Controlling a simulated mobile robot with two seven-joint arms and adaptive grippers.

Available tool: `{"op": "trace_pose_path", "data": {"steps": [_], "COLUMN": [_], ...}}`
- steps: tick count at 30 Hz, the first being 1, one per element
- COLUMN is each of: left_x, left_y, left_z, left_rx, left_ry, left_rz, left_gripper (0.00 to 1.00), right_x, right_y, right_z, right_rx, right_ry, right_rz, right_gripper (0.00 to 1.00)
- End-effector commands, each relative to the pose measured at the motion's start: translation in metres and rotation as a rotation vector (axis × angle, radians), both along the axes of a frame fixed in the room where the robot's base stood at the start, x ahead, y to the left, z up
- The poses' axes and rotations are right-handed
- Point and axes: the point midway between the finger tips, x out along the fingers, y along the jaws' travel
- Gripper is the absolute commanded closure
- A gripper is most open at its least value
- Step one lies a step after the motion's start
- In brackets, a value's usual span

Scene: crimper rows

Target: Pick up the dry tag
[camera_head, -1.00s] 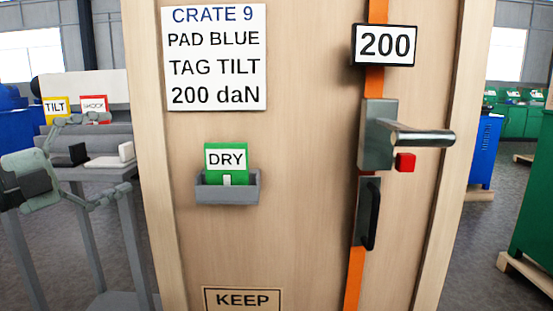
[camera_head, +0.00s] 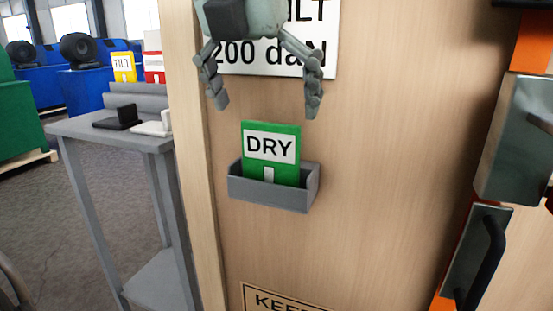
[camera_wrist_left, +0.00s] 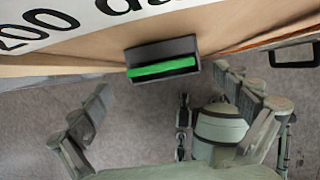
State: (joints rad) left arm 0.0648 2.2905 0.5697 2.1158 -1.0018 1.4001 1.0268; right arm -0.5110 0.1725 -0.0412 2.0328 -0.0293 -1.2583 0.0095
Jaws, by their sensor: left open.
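The dry tag (camera_head: 286,132) is a green card with a white label reading DRY. It stands upright in a small grey holder (camera_head: 272,193) on the wooden crate face. My left gripper (camera_head: 267,105) is open and empty just above the tag, its fingers pointing down on either side of it and apart from it. In the left wrist view, the tag (camera_wrist_left: 163,68) shows as a green strip in the grey holder (camera_wrist_left: 162,49), between the spread fingers of the left gripper (camera_wrist_left: 162,80). The right gripper is not in the head view.
A white sign (camera_head: 275,63) is behind the gripper. A door handle plate (camera_head: 515,140) and black pull (camera_head: 484,262) are at the right. A grey stand (camera_head: 95,128) with a yellow TILT tag (camera_head: 123,68) and a red tag (camera_head: 154,68) is at left.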

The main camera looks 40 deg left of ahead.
Motion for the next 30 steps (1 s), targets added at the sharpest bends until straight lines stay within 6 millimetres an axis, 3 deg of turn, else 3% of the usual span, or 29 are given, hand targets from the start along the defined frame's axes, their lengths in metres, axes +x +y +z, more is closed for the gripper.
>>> {"op": "trace_pose_path", "data": {"steps": [9,18,30], "left_x": [0.015,0.017,0.017], "left_y": [0.004,0.004,0.004], "left_z": [-0.041,-0.046,-0.045], "left_rx": [-0.002,-0.003,-0.004], "left_ry": [0.002,0.0,-0.001], "left_rz": [-0.001,-0.001,-0.002], "left_gripper": [0.0,0.0,0.5], "right_x": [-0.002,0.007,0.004], "right_y": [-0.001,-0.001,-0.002], "right_z": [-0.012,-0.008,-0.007], "right_rx": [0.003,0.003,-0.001], "right_ry": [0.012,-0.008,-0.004], "right_rz": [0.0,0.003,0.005], "right_gripper": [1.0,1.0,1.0]}}
